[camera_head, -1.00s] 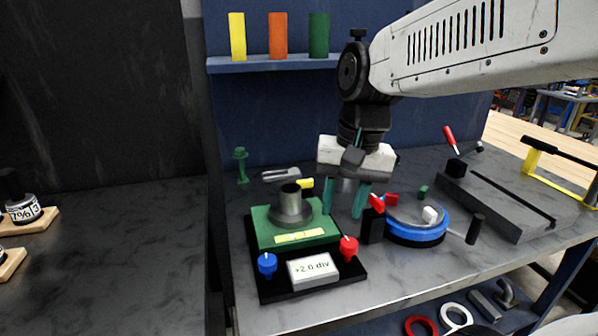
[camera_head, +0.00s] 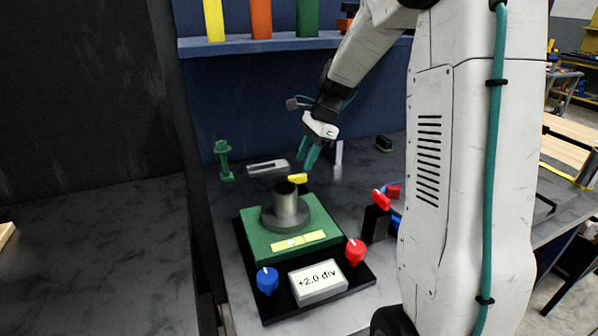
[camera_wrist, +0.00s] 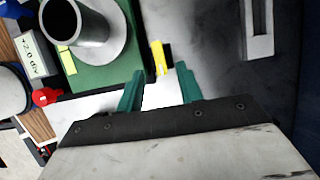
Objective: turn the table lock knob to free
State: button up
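The positioner has a green tilting table (camera_head: 310,215) with a grey cylinder (camera_head: 286,203) on it, on a black base. A blue knob (camera_head: 267,281) and a red knob (camera_head: 355,252) flank a display (camera_head: 318,281) reading "+2.0 div". A small yellow knob or handle (camera_head: 298,178) sits at the table's far edge. It also shows in the wrist view (camera_wrist: 158,58), just beyond the fingertips and in line with the gap between them. I cannot tell which one is the lock knob. My gripper (camera_head: 309,156) is open and empty, above and behind the table.
My arm hides much of the right bench.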

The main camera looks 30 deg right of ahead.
aim_at(299, 175)
jog(key=x, duration=0.5)
grip_shut()
